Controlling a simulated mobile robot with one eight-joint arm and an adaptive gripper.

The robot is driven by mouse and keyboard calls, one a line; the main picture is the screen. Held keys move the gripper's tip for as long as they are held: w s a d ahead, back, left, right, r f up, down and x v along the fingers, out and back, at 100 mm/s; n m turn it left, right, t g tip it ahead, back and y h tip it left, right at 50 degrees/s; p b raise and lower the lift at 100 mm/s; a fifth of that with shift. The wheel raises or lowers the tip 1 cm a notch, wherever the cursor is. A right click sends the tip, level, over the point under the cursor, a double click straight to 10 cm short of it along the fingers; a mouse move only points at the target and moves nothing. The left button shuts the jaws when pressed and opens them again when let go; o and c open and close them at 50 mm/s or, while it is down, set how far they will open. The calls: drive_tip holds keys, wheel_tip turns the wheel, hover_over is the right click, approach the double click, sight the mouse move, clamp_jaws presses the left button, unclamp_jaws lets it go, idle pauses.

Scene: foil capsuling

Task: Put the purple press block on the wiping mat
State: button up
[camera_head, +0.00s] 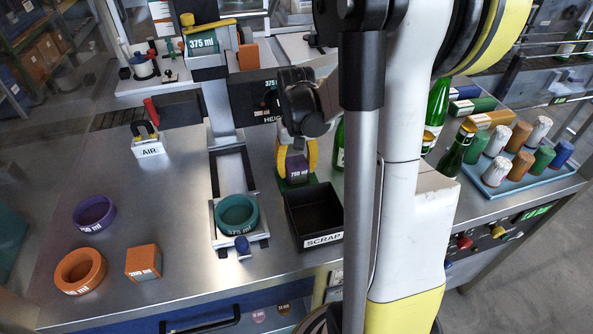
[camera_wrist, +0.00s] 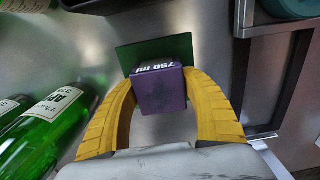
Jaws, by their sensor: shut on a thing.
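The purple press block (camera_head: 296,169), marked 750 ml, is between the yellow fingers of my gripper (camera_head: 297,160). In the wrist view my gripper (camera_wrist: 165,108) is shut on the purple press block (camera_wrist: 161,92), with one finger on each side. The wiping mat (camera_head: 284,186) is a flat green rectangle on the metal bench. In the wrist view the block covers part of the wiping mat (camera_wrist: 136,53). The block is over or on the mat; I cannot tell whether they touch.
A black SCRAP bin (camera_head: 323,241) stands just in front of the mat. Green bottles (camera_head: 456,152) stand to the right, beside a tray of coloured capsules (camera_head: 545,184). A teal ring (camera_head: 237,214) sits in a fixture to the left. An orange block (camera_head: 143,262) and rings (camera_head: 80,271) lie farther left.

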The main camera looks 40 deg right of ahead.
drive_tip(key=shift+f, duration=0.2)
drive_tip(key=o, duration=1.3)
drive_tip(key=shift+r, duration=0.1)
